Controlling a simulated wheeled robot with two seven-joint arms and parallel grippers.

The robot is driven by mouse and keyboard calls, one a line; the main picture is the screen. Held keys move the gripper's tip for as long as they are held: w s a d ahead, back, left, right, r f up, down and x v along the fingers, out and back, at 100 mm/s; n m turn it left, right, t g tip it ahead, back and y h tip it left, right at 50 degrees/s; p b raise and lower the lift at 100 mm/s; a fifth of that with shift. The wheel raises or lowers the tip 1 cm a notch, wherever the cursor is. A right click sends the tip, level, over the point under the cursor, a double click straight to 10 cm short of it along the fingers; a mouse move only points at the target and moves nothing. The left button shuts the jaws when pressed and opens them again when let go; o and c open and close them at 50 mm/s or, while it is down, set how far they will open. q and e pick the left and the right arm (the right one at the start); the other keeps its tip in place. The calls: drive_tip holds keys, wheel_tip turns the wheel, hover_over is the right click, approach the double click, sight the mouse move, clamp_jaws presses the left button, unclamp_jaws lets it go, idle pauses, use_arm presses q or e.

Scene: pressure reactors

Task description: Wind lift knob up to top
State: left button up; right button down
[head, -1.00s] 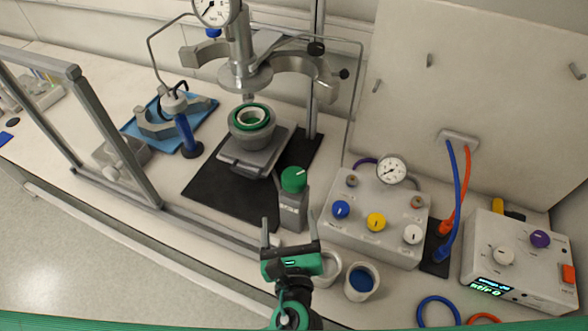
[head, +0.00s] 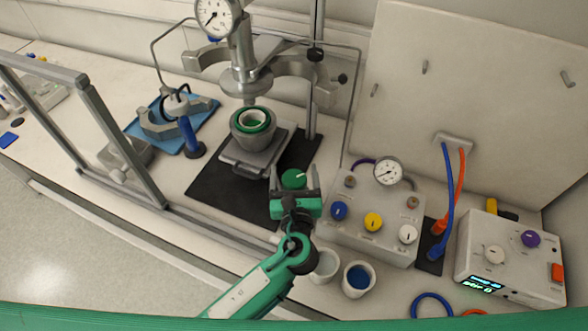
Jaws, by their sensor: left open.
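The green lift knob (head: 294,179) sits on top of a small grey unit in front of the reactor. My left gripper (head: 294,172) is open, with one finger on each side of the knob in the picture. I cannot tell whether the fingers touch it. The gripper body hides most of the grey unit. The grey vessel with a green ring (head: 253,125) stands on the lift platform (head: 262,155). It is below the steel reactor head (head: 245,78), with a gap between them. My right gripper is not in view.
A control box with blue, yellow and white knobs (head: 375,215) stands close to the right of the gripper. Two cups, one with blue contents (head: 359,279), stand in front of it. A metal frame (head: 125,150) stands at the left. A stirrer box (head: 512,258) is at far right.

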use_arm(q)
drive_tip(key=shift+w, duration=0.3)
drive_tip(key=c, duration=1)
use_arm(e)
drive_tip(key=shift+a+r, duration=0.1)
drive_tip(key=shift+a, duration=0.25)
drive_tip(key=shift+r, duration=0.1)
